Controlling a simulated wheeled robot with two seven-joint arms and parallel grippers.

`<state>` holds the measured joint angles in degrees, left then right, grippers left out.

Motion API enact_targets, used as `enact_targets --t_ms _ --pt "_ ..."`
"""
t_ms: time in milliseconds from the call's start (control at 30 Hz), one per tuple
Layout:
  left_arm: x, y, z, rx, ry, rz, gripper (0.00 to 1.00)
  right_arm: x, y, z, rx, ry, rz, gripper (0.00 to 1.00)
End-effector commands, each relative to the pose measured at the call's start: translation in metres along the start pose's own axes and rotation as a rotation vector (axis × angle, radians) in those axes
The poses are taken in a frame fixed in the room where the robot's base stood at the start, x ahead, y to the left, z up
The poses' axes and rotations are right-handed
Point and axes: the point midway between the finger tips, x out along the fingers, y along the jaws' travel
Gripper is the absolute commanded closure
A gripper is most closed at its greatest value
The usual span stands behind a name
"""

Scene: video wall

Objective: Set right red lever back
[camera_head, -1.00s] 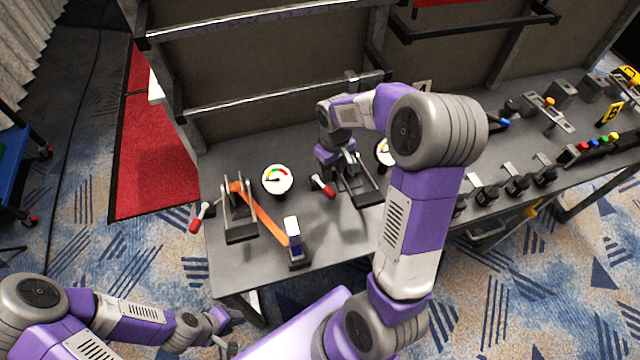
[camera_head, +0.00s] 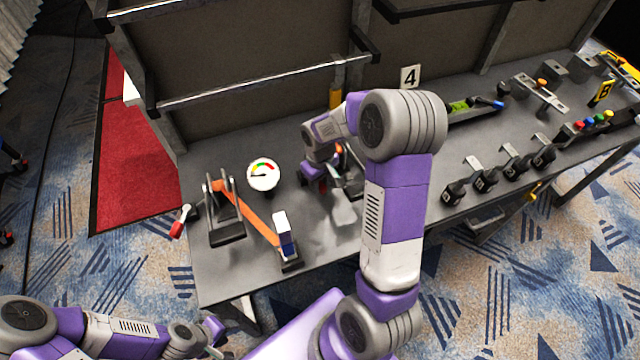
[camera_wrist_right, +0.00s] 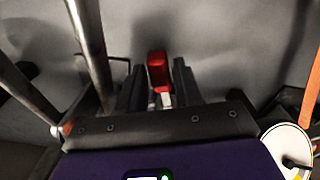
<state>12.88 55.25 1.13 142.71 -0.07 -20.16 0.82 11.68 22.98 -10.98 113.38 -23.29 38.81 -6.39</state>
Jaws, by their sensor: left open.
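The right red lever's red handle (camera_wrist_right: 158,72) shows in the right wrist view between the two dark fingers of my right gripper (camera_wrist_right: 158,88). The fingers lie close along both sides of it and look shut on it. In the head view my right gripper (camera_head: 314,178) is low over the desk beside the right metal stand, and its wrist and arm hide this lever and most of that stand. Another red-handled lever (camera_head: 180,222) sticks out at the desk's left edge. My left gripper (camera_head: 215,332) is open and empty, low in front of the desk.
A round gauge (camera_head: 263,174) stands left of my right gripper; it also shows in the right wrist view (camera_wrist_right: 288,150). A metal stand (camera_head: 223,215) with an orange strip (camera_head: 262,228) is further left. Black switches (camera_head: 485,180) line the desk's right side. A rail runs along the back panel.

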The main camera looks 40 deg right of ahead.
Motion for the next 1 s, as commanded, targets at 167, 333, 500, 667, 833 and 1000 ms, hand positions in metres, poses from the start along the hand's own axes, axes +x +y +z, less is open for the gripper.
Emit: enact_targets --t_ms 167,333,500,667,833,1000 --pt "0.0007 -0.0002 0.0 0.0 0.0 0.0 0.57 0.0032 0.0001 0.0002 0.0 -0.001 0.0 0.66" --pt "0.0005 -0.0002 0.0 0.0 0.0 0.0 0.57 0.0028 0.0001 0.0002 0.001 0.0 0.0 0.72" --pt "0.0006 -0.0002 0.0 0.0 0.0 0.0 0.57 0.0028 0.0001 0.0002 0.001 0.0 0.0 0.98" --pt "0.0006 -0.0002 0.0 0.0 0.0 0.0 0.57 0.0029 0.0 0.0003 0.001 -0.001 0.0 1.0" --pt "0.0006 -0.0002 0.0 0.0 0.0 0.0 0.57 0.003 0.0006 0.0011 0.005 -0.001 0.0 1.0" --pt "0.0004 -0.0001 0.0 0.0 0.0 0.0 0.57 0.0029 0.0059 0.0085 0.06 -0.001 0.0 1.0"
